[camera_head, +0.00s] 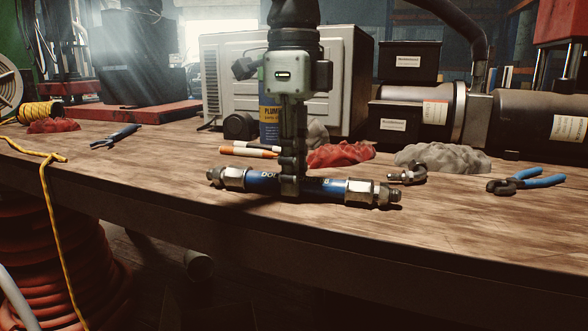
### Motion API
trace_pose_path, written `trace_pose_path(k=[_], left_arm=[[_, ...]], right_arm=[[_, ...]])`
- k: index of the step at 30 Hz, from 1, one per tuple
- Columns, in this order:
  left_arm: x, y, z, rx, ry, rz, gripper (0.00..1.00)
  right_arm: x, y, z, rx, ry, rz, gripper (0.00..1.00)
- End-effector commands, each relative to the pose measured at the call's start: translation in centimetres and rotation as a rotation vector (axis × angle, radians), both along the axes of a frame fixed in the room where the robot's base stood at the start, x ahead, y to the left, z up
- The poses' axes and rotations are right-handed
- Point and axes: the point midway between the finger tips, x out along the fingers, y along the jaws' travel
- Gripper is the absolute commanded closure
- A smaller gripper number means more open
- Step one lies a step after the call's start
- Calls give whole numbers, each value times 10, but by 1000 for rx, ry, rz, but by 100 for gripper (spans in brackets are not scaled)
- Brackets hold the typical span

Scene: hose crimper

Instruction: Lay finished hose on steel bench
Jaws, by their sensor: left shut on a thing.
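The finished hose (325,187) is a short blue hose with pale lettering and a metal fitting at each end. It lies crosswise in the head view, close over or on the brown, wood-looking bench top (455,240), near the front edge. I cannot tell whether it touches the bench. My left gripper (290,185) points straight down and is shut around the middle of the hose, hiding part of the lettering. My right gripper is not in view.
Behind the hose are orange-and-white markers (249,151), a red rag (340,155), a grey rag (443,159) and a blue can (269,122). A loose fitting (407,174) and blue-handled pliers (526,181) lie to the right.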

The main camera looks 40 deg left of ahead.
Motion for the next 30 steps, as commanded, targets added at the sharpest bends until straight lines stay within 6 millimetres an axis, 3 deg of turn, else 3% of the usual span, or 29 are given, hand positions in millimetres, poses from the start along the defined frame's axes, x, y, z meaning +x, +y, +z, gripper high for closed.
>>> trace_pose_path(k=[4,5,10,22,30], left_arm=[[0,0,-2,-1,-1,0,100],[0,0,-1,0,-2,0,78],[0,0,-1,0,-1,0,57],[0,0,5,0,-1,0,56],[1,0,56,-3,-4,1,56]], right_arm=[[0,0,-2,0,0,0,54],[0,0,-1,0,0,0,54],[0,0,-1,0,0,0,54],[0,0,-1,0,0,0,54],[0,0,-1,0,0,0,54]])
